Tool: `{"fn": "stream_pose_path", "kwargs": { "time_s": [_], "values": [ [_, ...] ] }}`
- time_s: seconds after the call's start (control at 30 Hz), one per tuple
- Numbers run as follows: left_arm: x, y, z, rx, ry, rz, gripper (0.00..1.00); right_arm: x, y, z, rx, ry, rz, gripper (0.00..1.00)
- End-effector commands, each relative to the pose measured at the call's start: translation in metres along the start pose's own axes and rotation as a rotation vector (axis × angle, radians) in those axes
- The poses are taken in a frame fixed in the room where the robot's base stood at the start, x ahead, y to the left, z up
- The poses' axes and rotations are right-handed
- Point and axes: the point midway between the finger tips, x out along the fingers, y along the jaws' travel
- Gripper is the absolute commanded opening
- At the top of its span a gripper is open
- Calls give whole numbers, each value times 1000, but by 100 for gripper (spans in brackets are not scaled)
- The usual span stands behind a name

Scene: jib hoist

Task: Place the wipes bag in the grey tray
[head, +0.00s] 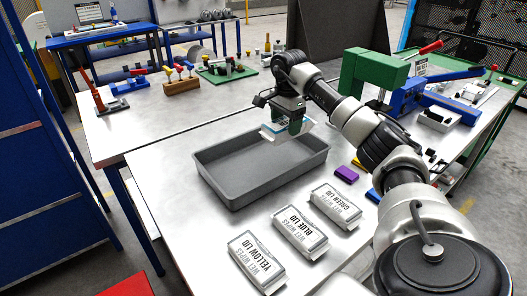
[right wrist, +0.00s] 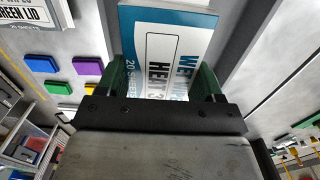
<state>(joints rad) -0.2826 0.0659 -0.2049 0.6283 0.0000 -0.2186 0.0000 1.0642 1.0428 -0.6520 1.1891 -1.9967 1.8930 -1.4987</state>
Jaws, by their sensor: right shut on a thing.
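My right gripper (head: 288,124) is shut on a white and blue wipes bag (head: 273,130), held up over the far part of the grey tray (head: 240,194). In the right wrist view the wipes bag (right wrist: 168,40) sits between the green fingers of the gripper (right wrist: 165,78), with its printed side showing. The grey tray stands on the metal table and its visible inside is empty. The height of the bag above the tray is hard to judge. My left gripper does not show.
A green and blue hoist (head: 375,72) stands at the back right.

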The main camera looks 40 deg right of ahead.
Motion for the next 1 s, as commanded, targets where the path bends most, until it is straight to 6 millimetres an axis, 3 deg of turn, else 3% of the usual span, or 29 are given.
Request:
{"fn": "stream_pose_path", "kwargs": {
  "time_s": [0.23, 0.6, 0.87, 1.0],
  "values": [
    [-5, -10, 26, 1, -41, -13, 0, 17, 0, 29, -8, -1, 1, 42],
    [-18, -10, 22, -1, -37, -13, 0, 61, -2, 105, -5, -3, 1, 42],
    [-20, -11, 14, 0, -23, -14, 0, 75, -2, 118, -1, -1, 1, 42],
    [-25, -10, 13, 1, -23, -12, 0, 94, -1, 118, -1, -2, 4, 42]
  ]
}}
